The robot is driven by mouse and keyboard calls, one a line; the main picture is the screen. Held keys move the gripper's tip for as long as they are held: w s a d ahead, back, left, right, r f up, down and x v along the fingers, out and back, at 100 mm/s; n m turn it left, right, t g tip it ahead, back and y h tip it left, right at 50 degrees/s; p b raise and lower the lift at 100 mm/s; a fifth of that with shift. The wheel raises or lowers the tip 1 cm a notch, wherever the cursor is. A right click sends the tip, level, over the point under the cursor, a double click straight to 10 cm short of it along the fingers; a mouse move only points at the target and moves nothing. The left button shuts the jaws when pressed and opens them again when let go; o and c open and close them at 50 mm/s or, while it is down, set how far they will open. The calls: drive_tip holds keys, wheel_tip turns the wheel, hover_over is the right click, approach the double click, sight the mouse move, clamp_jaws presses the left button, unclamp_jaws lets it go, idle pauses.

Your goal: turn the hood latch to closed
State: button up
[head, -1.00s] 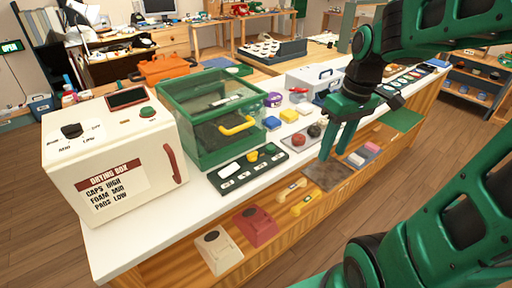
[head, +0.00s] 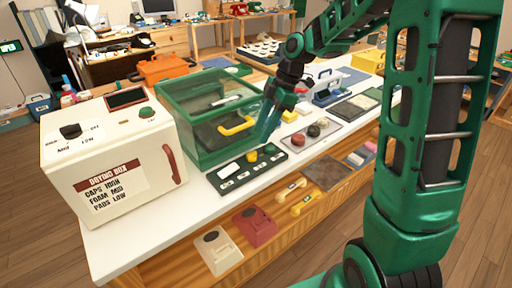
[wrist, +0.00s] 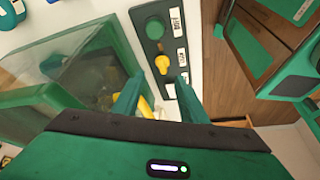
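The hood (head: 190,112) is a clear box with a green frame and a yellow handle (head: 236,126). In front of it lies a dark green panel (head: 215,177) with a white piece, small white labels and a yellow knob (head: 251,156). The knob may be the latch; the labels are too small to read. In the wrist view the yellow knob (wrist: 163,65) sits below a round green knob (wrist: 155,28). My gripper (wrist: 158,92) is open, its fingers apart with nothing between them. In the head view my gripper (head: 264,138) is just above the panel, close to the yellow knob.
A cream drying box (head: 115,160) stands left of the hood. A tray (head: 318,131) with red and dark round pieces lies right of the panel. Phone parts (head: 255,226) sit on the lower shelf. The white counter front is clear.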

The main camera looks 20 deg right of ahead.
sight(254, 152)
drive_tip(key=x, duration=0.7)
drive_tip(key=shift+a+f, duration=0.1)
drive_tip(key=shift+f, duration=0.2)
